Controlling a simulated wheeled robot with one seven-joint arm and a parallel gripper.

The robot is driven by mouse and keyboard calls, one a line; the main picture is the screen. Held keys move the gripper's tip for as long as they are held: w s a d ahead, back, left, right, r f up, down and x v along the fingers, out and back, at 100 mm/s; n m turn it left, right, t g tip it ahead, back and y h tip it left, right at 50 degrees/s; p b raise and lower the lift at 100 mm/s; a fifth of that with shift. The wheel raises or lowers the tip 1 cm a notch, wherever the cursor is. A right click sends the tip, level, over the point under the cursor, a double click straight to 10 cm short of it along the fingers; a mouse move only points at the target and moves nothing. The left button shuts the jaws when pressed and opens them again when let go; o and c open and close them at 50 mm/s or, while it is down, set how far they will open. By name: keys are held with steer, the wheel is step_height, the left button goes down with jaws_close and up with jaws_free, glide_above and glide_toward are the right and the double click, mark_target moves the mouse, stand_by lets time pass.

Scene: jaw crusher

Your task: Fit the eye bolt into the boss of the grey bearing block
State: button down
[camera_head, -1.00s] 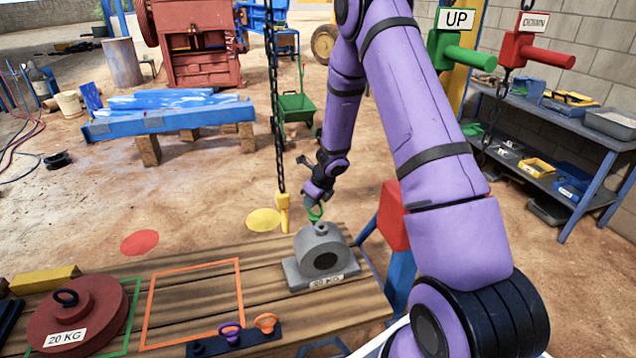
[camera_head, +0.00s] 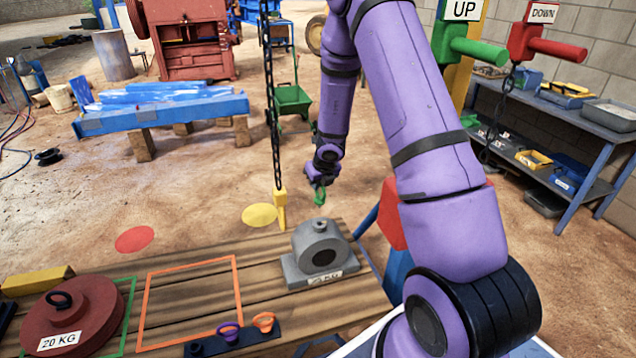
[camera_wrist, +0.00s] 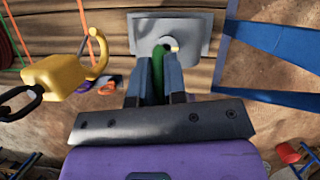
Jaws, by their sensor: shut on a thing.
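The grey bearing block (camera_head: 318,262) sits on the wooden bench with its round boss (camera_head: 320,226) on top. It also shows in the wrist view (camera_wrist: 190,32). My gripper (camera_head: 320,188) is shut on the green eye bolt (camera_head: 320,198), above and apart from the boss in the head view. In the wrist view, the green eye bolt (camera_wrist: 157,75) lies between the fingers, its far end overlapping the boss in the picture. The bolt's shank is hard to make out, so its exact alignment cannot be told.
A yellow hook (camera_head: 281,208) hangs on a chain left of the block, close to my gripper in the wrist view (camera_wrist: 55,75). A rack (camera_head: 200,349) with purple and orange eye bolts and a red 20 KG weight (camera_head: 72,318) are on the bench. The orange outline is empty.

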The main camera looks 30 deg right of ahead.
mark_target(318, 195)
steer(key=shift+f, duration=2.85)
steer(key=shift+f, duration=1.85)
steer(key=c, duration=1.1)
jaws_free()
steer(key=v, duration=1)
steer(key=shift+s+a+r, duration=0.1)
steer(key=shift+s+r, duration=0.1)
steer(key=shift+r, duration=0.15)
